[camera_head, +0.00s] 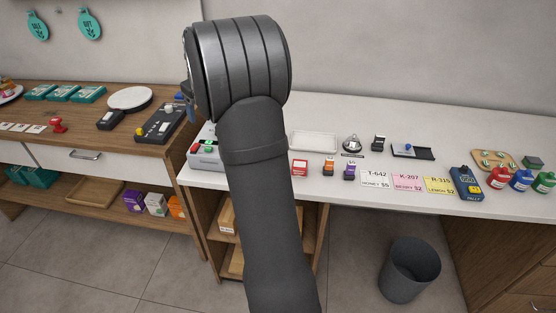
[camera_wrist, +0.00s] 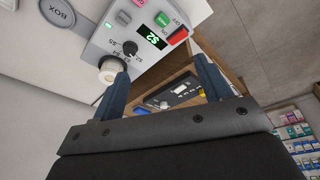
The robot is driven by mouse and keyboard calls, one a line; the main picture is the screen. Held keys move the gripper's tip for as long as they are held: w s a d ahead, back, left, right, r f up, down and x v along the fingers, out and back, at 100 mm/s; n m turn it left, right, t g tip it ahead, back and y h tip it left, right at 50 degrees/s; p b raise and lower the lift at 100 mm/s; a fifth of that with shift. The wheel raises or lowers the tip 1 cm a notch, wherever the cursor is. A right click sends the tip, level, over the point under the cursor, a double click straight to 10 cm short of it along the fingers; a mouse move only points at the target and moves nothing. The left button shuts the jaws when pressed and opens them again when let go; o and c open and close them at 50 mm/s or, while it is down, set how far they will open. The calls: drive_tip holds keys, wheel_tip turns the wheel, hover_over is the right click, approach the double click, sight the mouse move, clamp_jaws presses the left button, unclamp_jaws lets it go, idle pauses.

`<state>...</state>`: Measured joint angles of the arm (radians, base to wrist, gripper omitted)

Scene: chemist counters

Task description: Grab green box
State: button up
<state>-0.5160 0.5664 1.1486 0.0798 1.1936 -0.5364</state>
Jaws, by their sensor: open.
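Several flat teal-green boxes lie in a row on the left wooden counter in the head view, one of them this green box (camera_head: 88,94). More teal-green boxes (camera_head: 32,177) sit on the shelf below. I cannot tell which one the task means. My gripper (camera_wrist: 163,78) shows in the wrist view with its two dark blue fingers apart and nothing between them. In the head view my arm hides most of it. No teal-green box is near the fingers in the wrist view.
A white device with a display (camera_wrist: 147,38) is close to the fingertips. A black panel with knobs (camera_head: 160,125) lies at the left counter's right end, near a round white plate (camera_head: 130,98) and red stamp (camera_head: 57,125). The right white counter (camera_head: 450,135) holds bottles, cards and stamps.

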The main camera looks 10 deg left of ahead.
drive_tip(key=w+d+f+n+g+h, duration=0.1)
drive_tip(key=d+f+n, duration=0.15)
drive_tip(key=d, duration=0.85)
drive_tip(key=w+d+f+n+g+h, duration=0.1)
drive_tip(key=d+n, duration=0.3)
drive_tip(key=d, duration=0.6)
drive_tip(key=shift+m, duration=0.25)
drive_tip(key=f, duration=1.2)
drive_tip(key=shift+w+f, duration=0.2)
drive_tip(key=shift+w, duration=0.05)
drive_tip(key=shift+w+a+f, duration=0.1)
drive_tip(key=shift+f, duration=1.2)
drive_tip(key=shift+w+a+f, duration=0.1)
drive_tip(key=shift+f, duration=1.2)
drive_tip(key=c, duration=1.1)
drive_tip(key=shift+r, duration=0.1)
